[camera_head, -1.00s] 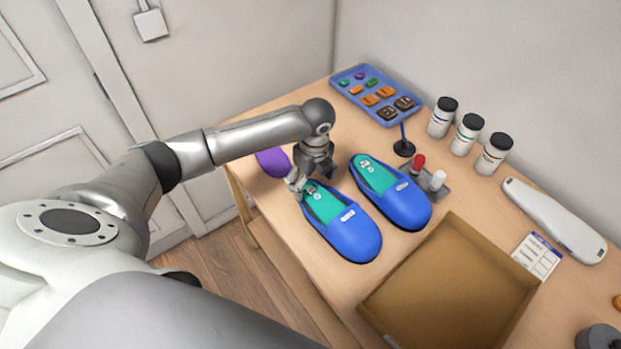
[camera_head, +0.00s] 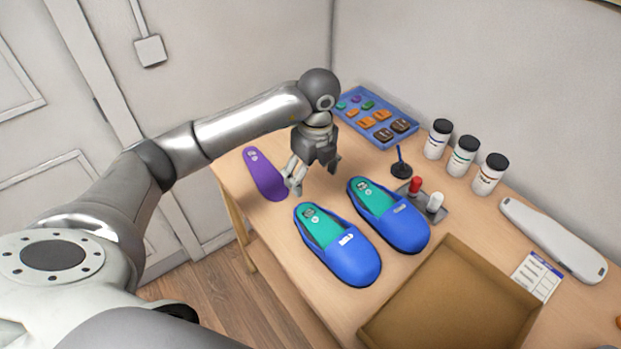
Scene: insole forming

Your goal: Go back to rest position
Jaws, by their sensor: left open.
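My left gripper (camera_head: 313,178) is open and empty, raised above the table behind the blue slippers. The left blue slipper (camera_head: 356,262) lies on the table with a teal insole (camera_head: 319,226) in it. The right blue slipper (camera_head: 405,226) lies beside it, also with a teal insole (camera_head: 371,195). A purple insole (camera_head: 265,175) lies flat on the table to the left of the gripper. My right gripper is not in view.
An open cardboard box (camera_head: 452,300) stands at the front right. A blue tray (camera_head: 377,119) with small coloured pieces is at the back.

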